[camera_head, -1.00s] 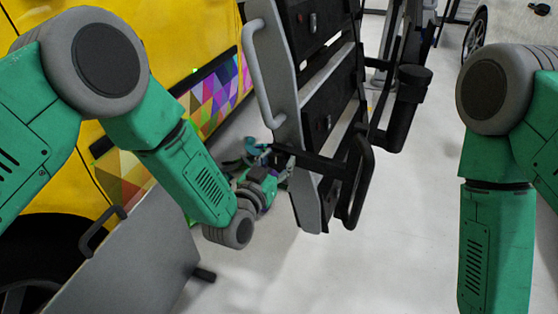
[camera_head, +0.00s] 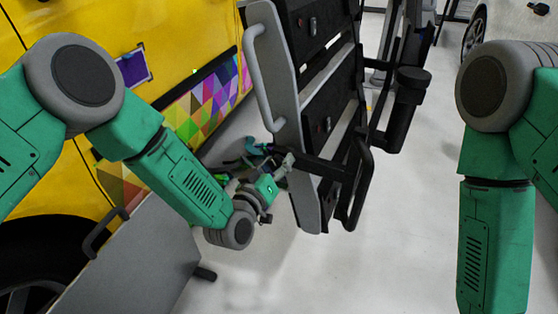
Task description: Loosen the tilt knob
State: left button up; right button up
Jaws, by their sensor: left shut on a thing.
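My left gripper (camera_head: 284,165) is at the left edge of the tilted grey and black panel assembly (camera_head: 325,115), low on its side. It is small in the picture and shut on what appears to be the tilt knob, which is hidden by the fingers. My right arm hangs down at the right of the picture, and its gripper is out of view below the edge.
The yellow van (camera_head: 180,45) with a coloured triangle pattern stands at the left and behind. A grey panel with a black handle (camera_head: 130,265) stands at lower left. Black handles (camera_head: 358,185) jut from the assembly's right side. The pale floor (camera_head: 400,230) is clear between my arms.

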pick_arm(q)
jog(key=n, duration=0.4)
jog(key=shift+a+f+n, duration=0.25)
jog(key=shift+a+n, duration=0.05)
jog(key=shift+n, duration=0.1)
jog(key=n, duration=0.4)
jog(key=shift+f+n+b, duration=0.25)
jog(key=shift+n+b, duration=0.05)
jog(key=shift+b, duration=0.1)
jog(key=n+b, duration=0.1)
jog(key=n, duration=0.3)
jog(key=shift+a+f+n+b, duration=0.1)
jog(key=shift+f+n+b, duration=0.1)
jog(key=shift+n+b, duration=0.15)
jog(key=shift+f+n+b, duration=0.15)
jog(key=shift+n+b, duration=0.8)
jog(key=shift+n, duration=1.1)
jog(key=o, duration=1)
jog(key=shift+o, duration=0.8)
jog(key=shift+r, duration=0.25)
